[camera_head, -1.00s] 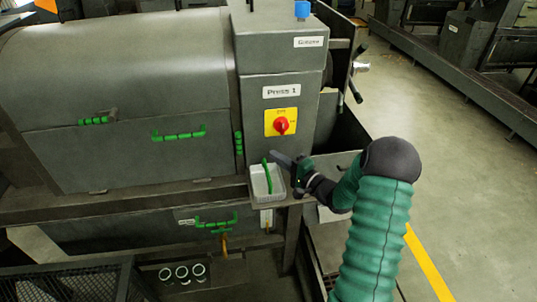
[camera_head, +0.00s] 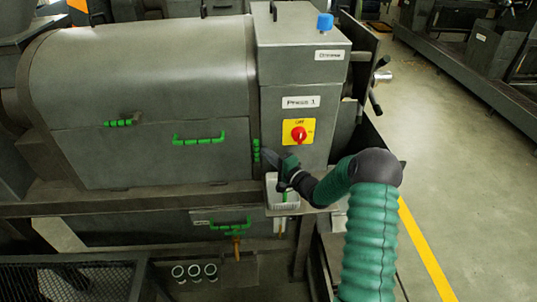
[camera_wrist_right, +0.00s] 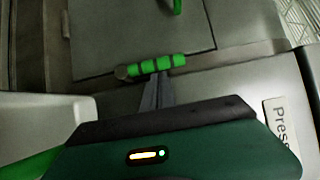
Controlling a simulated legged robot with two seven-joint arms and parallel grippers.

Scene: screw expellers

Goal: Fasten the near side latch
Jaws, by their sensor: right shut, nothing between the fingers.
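The latch with a ribbed green grip (camera_head: 256,151) stands upright at the right end of the press cover (camera_head: 150,60), beside the grey control box. In the right wrist view the same latch (camera_wrist_right: 157,65) lies across the picture, with a dark end at its left. My right gripper (camera_head: 266,154) is shut and empty, its dark fingertips just right of the latch. In the wrist view the fingertips (camera_wrist_right: 157,82) reach up to just below the green grip; I cannot tell whether they touch it. My left gripper is not in view.
The control box has a red switch (camera_head: 299,133) on a yellow plate. Other green handles are on the cover front (camera_head: 198,140) and lower panel (camera_head: 231,224). Open floor lies to the right.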

